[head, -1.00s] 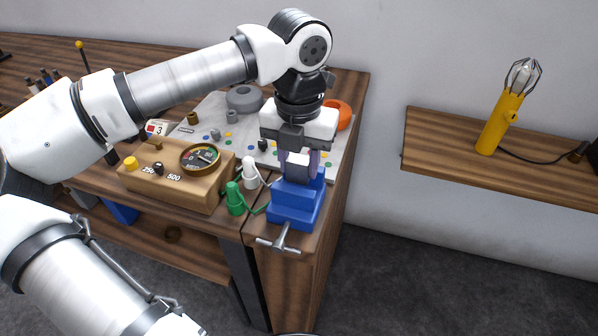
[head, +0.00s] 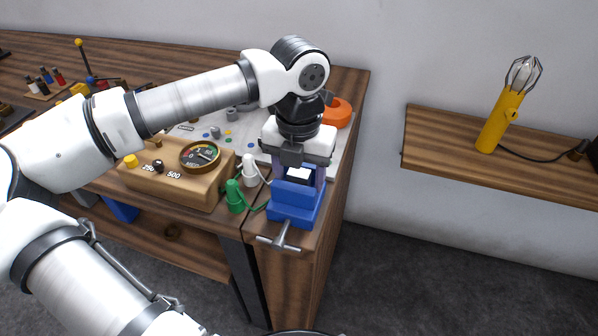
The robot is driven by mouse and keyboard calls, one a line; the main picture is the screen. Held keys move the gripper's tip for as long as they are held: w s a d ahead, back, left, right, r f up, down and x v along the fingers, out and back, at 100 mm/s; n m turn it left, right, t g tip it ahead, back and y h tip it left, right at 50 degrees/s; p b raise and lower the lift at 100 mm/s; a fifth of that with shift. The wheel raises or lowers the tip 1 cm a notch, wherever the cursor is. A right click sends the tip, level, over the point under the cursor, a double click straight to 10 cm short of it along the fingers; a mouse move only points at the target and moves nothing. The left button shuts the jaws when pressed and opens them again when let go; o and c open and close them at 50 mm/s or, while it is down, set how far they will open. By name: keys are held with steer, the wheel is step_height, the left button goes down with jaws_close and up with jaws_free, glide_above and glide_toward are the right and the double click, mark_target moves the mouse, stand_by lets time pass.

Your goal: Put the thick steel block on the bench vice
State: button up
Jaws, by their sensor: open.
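The blue bench vice (head: 294,210) stands at the right end of the bench, with its steel handle toward me. The thick steel block (head: 298,174) shows as a bright top face at the top of the vice, between its jaws. My gripper (head: 298,177) is right above the vice, pointing down. Its fingers are open, one on each side of the block. The block's lower part is hidden by the front of the vice, so I cannot see how deep it sits.
A wooden meter box (head: 175,185) stands left of the vice, with a green (head: 235,196) and a white terminal (head: 250,170) between them. An orange ring (head: 337,113) lies behind my gripper. A wall shelf (head: 440,150) holds a yellow lamp (head: 499,122).

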mark_target(299, 172)
step_height(299, 172, up, 12)
steer(key=b, duration=0.1)
steer(key=shift+r, duration=0.15)
stand_by(0.3)
